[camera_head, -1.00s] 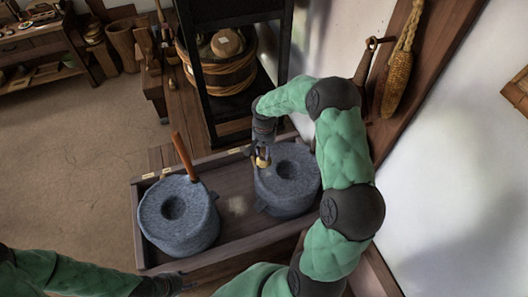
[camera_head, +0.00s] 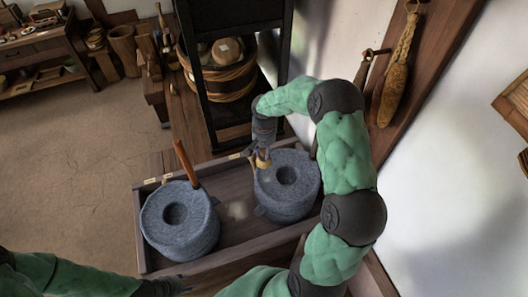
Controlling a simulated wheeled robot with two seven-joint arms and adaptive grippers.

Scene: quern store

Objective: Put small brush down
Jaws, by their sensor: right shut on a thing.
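My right gripper (camera_head: 261,150) is over the back left rim of the right quern (camera_head: 288,186), with its fingers pointing down. It is shut on the small brush (camera_head: 263,160), of which only a small tan-yellow part shows at the fingertips. The rest of the brush is hidden by the gripper. I cannot tell whether the brush touches the stone. My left gripper (camera_head: 178,285) is low at the bottom edge, in front of the wooden tray (camera_head: 235,245). It is dark and small there, and its finger opening cannot be made out.
The left quern (camera_head: 181,222) has an upright wooden handle (camera_head: 185,162) and stands in the same tray. Bare tray floor shows between the two stones. A black rack (camera_head: 203,95) with a basket (camera_head: 228,78) stands behind. A wall board with hanging things is at right.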

